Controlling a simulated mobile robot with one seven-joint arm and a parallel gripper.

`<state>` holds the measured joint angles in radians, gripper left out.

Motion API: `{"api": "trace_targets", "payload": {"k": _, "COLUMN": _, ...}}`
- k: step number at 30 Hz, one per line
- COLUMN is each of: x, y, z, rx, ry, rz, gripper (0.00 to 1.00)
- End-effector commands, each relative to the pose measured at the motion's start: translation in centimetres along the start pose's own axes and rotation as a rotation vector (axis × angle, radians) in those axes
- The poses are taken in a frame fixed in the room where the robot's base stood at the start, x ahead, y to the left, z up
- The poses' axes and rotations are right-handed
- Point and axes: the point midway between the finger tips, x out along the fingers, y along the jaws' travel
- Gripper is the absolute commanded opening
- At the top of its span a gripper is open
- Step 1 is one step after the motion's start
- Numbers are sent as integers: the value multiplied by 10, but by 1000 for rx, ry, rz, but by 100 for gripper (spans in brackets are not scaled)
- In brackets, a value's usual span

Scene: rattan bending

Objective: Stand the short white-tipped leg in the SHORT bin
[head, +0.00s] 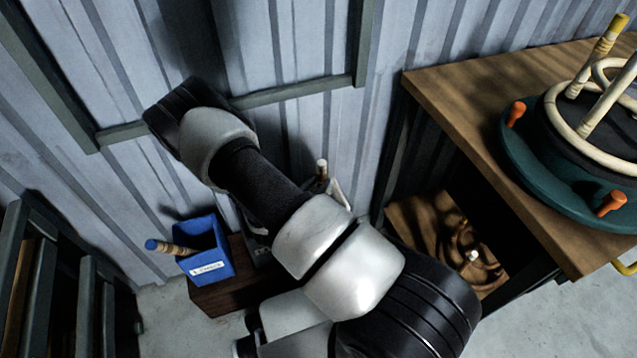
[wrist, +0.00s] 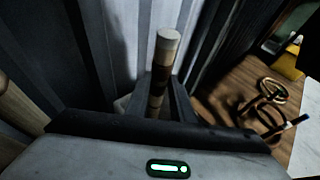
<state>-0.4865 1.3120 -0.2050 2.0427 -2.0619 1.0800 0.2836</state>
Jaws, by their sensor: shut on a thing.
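The short white-tipped leg (wrist: 168,42) stands roughly upright between the fingers of my gripper (wrist: 160,95) in the wrist view. It is pale with a brown band, and my gripper is shut on it.
A blue bin (head: 206,250) with a blue-tipped leg (head: 170,247) leaning in it stands left, on a dark wooden stand (head: 215,293). The corrugated wall (head: 300,60) is close behind. A workbench (head: 470,95) with a teal round jig (head: 540,180) is at right.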

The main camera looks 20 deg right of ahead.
Motion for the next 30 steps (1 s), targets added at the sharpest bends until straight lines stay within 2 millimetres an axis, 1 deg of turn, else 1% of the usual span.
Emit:
{"api": "trace_targets", "payload": {"k": 1, "x": 0, "y": 0, "z": 0, "rx": 0, "ry": -1, "rz": 0, "gripper": 23}}
{"api": "trace_targets", "payload": {"k": 4, "x": 0, "y": 0, "z": 0, "rx": 0, "ry": 0, "rz": 0, "gripper": 40}}
{"api": "trace_targets", "payload": {"k": 5, "x": 0, "y": 0, "z": 0, "rx": 0, "ry": 0, "rz": 0, "gripper": 43}}
{"api": "trace_targets", "payload": {"k": 13, "x": -1, "y": 0, "z": 0, "rx": 0, "ry": 1, "rz": 0, "gripper": 43}}
{"api": "trace_targets", "payload": {"k": 17, "x": -9, "y": 1, "z": 1, "rx": 0, "ry": 2, "rz": 1, "gripper": 43}}
{"api": "trace_targets", "payload": {"k": 20, "x": -25, "y": 1, "z": 2, "rx": -2, "ry": 2, "rz": 3, "gripper": 43}}
{"api": "trace_targets", "payload": {"k": 23, "x": -48, "y": 1, "z": 2, "rx": -3, "ry": 3, "rz": 4, "gripper": 43}}
{"api": "trace_targets", "payload": {"k": 30, "x": -108, "y": 1, "z": 3, "rx": -2, "ry": 1, "rz": 4, "gripper": 43}}
